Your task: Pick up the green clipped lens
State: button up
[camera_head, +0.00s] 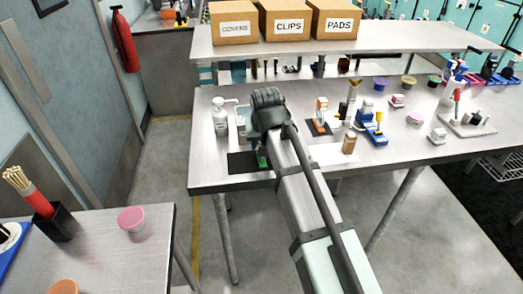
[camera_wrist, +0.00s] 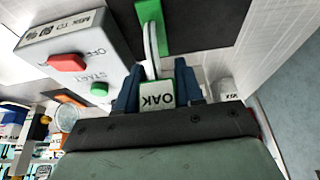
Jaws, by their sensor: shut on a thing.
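In the wrist view, my gripper (camera_wrist: 156,82) has its two dark blue fingers closed in on a white, green-edged piece marked OAK (camera_wrist: 157,95). A thin pale rim or strip rises from this piece towards a green part (camera_wrist: 150,14) over a black mat (camera_wrist: 205,20). I cannot tell whether all these are one lens with its clip. In the head view, a small green piece (camera_head: 262,158) shows beside my arm on the black mat (camera_head: 240,163). My arm hides the gripper's fingertips there.
A white control box (camera_wrist: 75,50) with a red and a green button stands close to the gripper. A white pump bottle (camera_head: 220,117) is left of my arm. Boxes line the shelf (camera_head: 290,47) above.

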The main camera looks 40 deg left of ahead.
jog(key=c, duration=0.4)
jog(key=shift+c, duration=0.2)
